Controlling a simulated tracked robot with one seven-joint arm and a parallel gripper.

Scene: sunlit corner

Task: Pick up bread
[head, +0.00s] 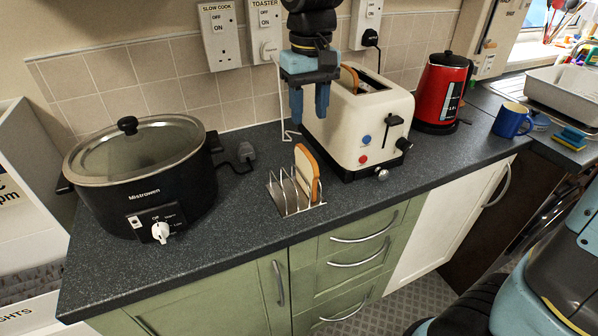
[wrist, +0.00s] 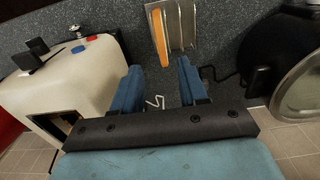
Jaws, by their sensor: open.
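A slice of bread (head: 307,172) stands upright in the right end of a metal toast rack (head: 290,205). The wrist view shows the slice's orange-brown crust (wrist: 157,37) beside the wires of the rack (wrist: 182,25). Another slice (head: 349,78) sticks up from a slot of the cream toaster (head: 352,130). My gripper (head: 309,112) is open and empty, fingers pointing down. In the head view it appears above the rack and in front of the toaster's left side. In the wrist view its blue fingers (wrist: 160,75) are apart, with the rack beyond their tips.
A black slow cooker (head: 150,195) with a glass lid stands left of the rack. The toaster stands close on the right, with a red kettle (head: 437,95) and a blue mug (head: 511,120) further right. Dark countertop (head: 235,235) is clear in front of the rack. A tiled wall stands behind.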

